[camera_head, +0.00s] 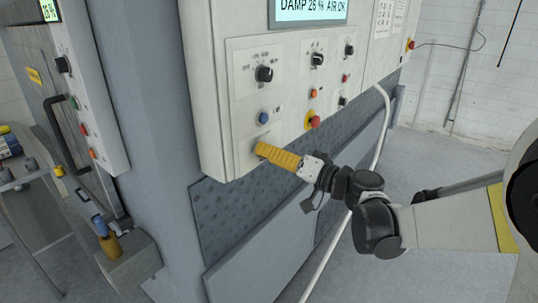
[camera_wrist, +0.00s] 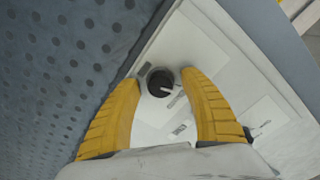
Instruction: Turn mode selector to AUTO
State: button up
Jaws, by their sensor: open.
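My gripper (camera_head: 262,149) has yellow ridged fingers and reaches the lower left of the pale control panel (camera_head: 215,120). In the wrist view, my gripper (camera_wrist: 159,78) is open, one finger on each side of a round black knob (camera_wrist: 158,85) with a white pointer mark. The knob sits on a white label plate (camera_wrist: 200,45). Contact with the fingers cannot be told. In the head view my fingers hide this knob, and only part of its plate (camera_head: 246,146) shows. The labels are too small to read, so AUTO cannot be made out.
A display (camera_head: 308,10) is at the top. A white hose (camera_head: 384,125) hangs to the right. Floor at the right is free.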

grip_shut()
jog(key=shift+m, duration=0.4)
jog(key=shift+r+m, duration=0.1)
jog(key=shift+m, duration=3.4)
